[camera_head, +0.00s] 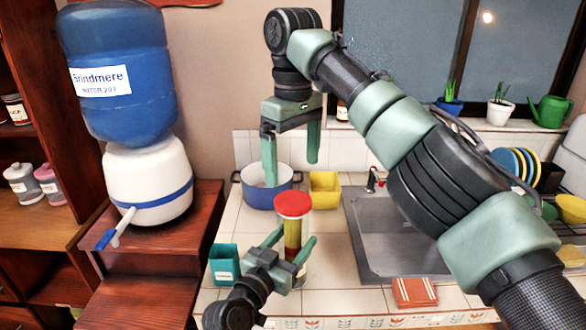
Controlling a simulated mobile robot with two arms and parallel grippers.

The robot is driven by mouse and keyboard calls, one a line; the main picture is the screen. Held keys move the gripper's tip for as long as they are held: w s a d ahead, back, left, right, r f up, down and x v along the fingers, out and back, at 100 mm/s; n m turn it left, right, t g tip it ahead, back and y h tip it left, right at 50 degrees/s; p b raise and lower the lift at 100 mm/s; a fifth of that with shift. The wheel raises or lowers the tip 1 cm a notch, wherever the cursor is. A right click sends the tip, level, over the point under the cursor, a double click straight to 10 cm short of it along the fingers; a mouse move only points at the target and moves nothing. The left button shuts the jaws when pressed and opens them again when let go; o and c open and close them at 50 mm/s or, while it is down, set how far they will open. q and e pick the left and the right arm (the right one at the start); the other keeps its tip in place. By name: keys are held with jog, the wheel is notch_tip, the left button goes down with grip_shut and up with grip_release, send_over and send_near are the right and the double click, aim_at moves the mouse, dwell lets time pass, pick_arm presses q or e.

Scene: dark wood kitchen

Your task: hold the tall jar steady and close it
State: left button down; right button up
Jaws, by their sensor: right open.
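The tall jar (292,236) stands upright near the front of the tiled counter, with yellowish sides. A round red lid (293,204) sits on its top; I cannot tell whether it is tight. My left gripper (296,237) has its green fingers on either side of the jar's body, below the lid, and appears closed on it. The jar's lower part is partly hidden by this gripper. My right gripper (291,170) is open and empty, fingers pointing down, above and behind the jar, in front of the blue pot in the picture.
A blue pot (257,196) and yellow container (325,189) stand behind the jar. A teal box (224,265) is at its left, a sink (398,235) at its right. A red-brown cloth (414,292) lies at the front edge. A water dispenser (148,183) stands left.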

aim_at(285, 250)
pick_arm(q)
jog(key=shift+c, duration=1.4)
grip_release()
jog(key=shift+s+a, duration=0.2)
jog(key=shift+s, duration=0.15)
pick_arm(e)
jog(key=shift+f, duration=0.15)
pick_arm(q)
jog(key=b+v, duration=0.1)
jog(key=v, duration=0.6)
pick_arm(e)
jog(key=shift+f, duration=0.55)
